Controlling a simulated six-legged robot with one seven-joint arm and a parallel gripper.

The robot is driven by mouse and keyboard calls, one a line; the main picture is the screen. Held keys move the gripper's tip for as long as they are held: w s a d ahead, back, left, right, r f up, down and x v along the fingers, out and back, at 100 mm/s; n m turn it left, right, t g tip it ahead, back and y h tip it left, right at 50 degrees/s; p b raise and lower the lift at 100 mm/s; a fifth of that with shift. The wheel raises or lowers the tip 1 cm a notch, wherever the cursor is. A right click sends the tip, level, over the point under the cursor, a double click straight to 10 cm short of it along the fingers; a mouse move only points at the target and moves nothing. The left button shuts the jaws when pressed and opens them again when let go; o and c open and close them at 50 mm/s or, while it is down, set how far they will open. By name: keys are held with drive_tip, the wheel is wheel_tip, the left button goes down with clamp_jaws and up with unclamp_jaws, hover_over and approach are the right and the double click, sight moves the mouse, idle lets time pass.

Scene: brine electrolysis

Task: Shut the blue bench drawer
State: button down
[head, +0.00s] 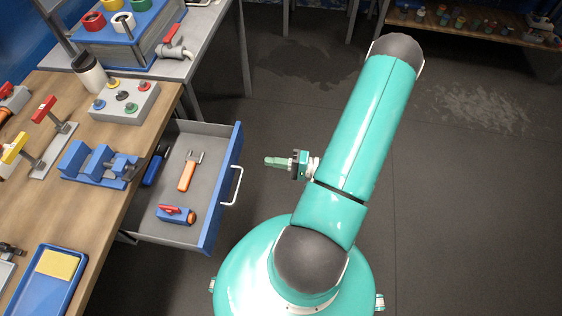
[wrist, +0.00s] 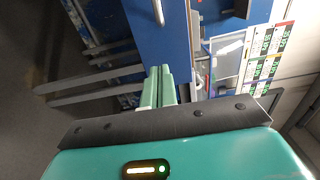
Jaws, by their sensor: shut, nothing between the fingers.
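The blue bench drawer (head: 222,190) is pulled out from the wooden bench on the left in the head view. Its white handle (head: 236,186) is on the front panel, facing my arm. An orange-handled tool (head: 188,172), a blue tool with a red lever (head: 176,214) and a dark blue item (head: 156,165) lie inside. My gripper (head: 270,161) is to the right of the handle, apart from it, with its fingers together and empty. The fingers also show in the wrist view (wrist: 157,86), in front of a blue panel (wrist: 158,30) with a pale handle.
The wooden bench top (head: 150,108) holds a blue vise (head: 98,165), a grey button box (head: 124,100), and a blue tray (head: 46,285). A grey table (head: 205,35) stands behind. Grey floor is clear between drawer and arm.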

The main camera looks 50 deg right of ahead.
sight(182, 154)
drive_tip(key=x, duration=0.9)
drive_tip(key=shift+w+a, duration=0.1)
drive_tip(key=x, duration=2.1)
drive_tip(key=shift+w+a+r, duration=0.1)
drive_tip(key=shift+w+a, duration=0.1)
drive_tip(key=shift+w+a+r, duration=0.1)
drive_tip(key=shift+w+a, duration=0.15)
drive_tip(key=shift+w, duration=0.05)
